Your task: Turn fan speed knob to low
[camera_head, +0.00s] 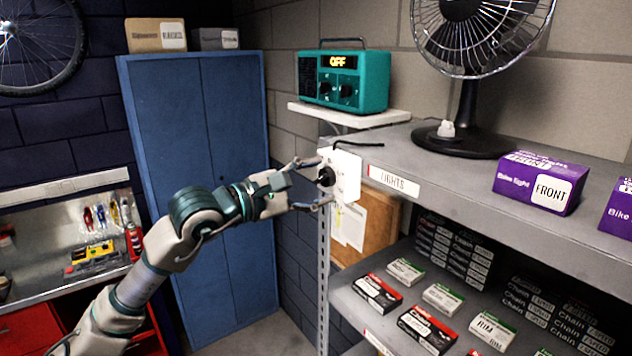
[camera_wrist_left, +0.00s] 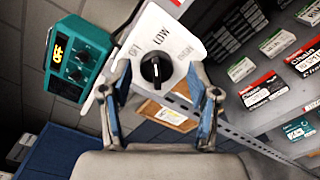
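The fan speed knob (camera_head: 327,176) is black and sits on a white plate (camera_head: 347,172) at the end of the upper shelf. In the left wrist view the knob (camera_wrist_left: 155,70) has a pale mark, and the plate (camera_wrist_left: 178,30) reads OFF, LOW and what looks like HIGH. The pale mark looks roughly upright, but I cannot tell its exact setting. My left gripper (camera_head: 325,181) is open, its fingers on either side of the knob, with gaps visible in the wrist view (camera_wrist_left: 158,72). The fan (camera_head: 468,95) stands on the shelf. My right gripper is not in view.
A teal radio (camera_head: 343,80) reading OFF sits on a small white ledge (camera_head: 350,118). Purple bike light boxes (camera_head: 515,180) lie on the upper shelf, and several small boxes (camera_head: 377,293) below. A blue cabinet (camera_head: 170,130) stands behind my left arm.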

